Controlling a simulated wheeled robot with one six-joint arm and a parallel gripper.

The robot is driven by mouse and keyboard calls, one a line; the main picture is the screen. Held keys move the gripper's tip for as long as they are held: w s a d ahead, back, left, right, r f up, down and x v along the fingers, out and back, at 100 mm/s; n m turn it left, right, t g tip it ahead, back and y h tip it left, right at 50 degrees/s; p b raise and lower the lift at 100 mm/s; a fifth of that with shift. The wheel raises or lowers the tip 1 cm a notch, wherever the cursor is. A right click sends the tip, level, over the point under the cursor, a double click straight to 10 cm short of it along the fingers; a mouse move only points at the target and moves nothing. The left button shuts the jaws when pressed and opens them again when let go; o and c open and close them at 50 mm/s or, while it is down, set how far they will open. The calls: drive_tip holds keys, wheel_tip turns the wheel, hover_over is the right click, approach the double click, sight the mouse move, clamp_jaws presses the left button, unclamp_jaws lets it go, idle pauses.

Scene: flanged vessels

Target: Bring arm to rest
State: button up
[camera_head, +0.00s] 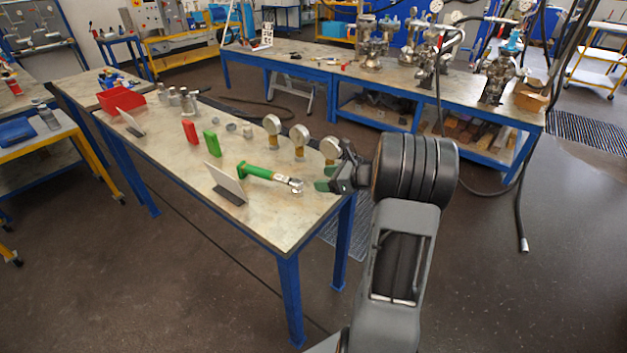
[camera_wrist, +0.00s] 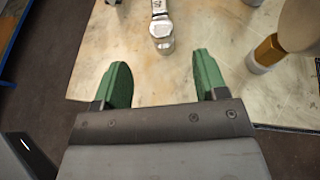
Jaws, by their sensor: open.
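My gripper (camera_head: 325,179) is at the near right corner of the blue-legged table (camera_head: 262,223), above its edge. In the wrist view my gripper's green fingertips (camera_wrist: 163,82) are spread apart with nothing between them. A torque wrench with a green handle (camera_head: 262,174) lies on the table just left of my gripper. Its metal head (camera_wrist: 162,30) shows in the wrist view beyond the fingertips, apart from them. My arm reaches up from the bottom of the head view, bent at a dark joint.
Several gauges, one of them the nearest gauge (camera_head: 330,149), stand beside my gripper. A tablet on a stand (camera_head: 226,184), a red block (camera_head: 190,131), a green block (camera_head: 211,142) and a red bin (camera_head: 121,100) are farther left. A bench with flanged vessels (camera_head: 497,78) stands behind. Floor right of my arm is clear.

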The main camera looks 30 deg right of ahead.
drive_tip(key=s+a+f+n+g+h, duration=0.25)
drive_tip(key=s+a+n+g, duration=0.4)
drive_tip(key=s+n, duration=0.5)
drive_tip(key=s+a+r+n+h+p, duration=0.1)
drive_tip(key=s+a+r+n+h, duration=0.1)
drive_tip(key=s+a+r+n, duration=0.2)
drive_tip(key=s+a+r+n+h+p, duration=0.1)
drive_tip(key=s+a+r+n+h, duration=0.2)
drive_tip(key=n, duration=1)
drive_tip(key=s+a+r+g, duration=0.1)
drive_tip(key=s+a+r, duration=0.1)
drive_tip(key=a, duration=0.3)
drive_tip(key=shift+s+a+r, duration=0.15)
drive_tip(key=shift+a+r, duration=0.1)
drive_tip(key=shift+a, duration=0.05)
drive_tip(key=shift+h, duration=0.25)
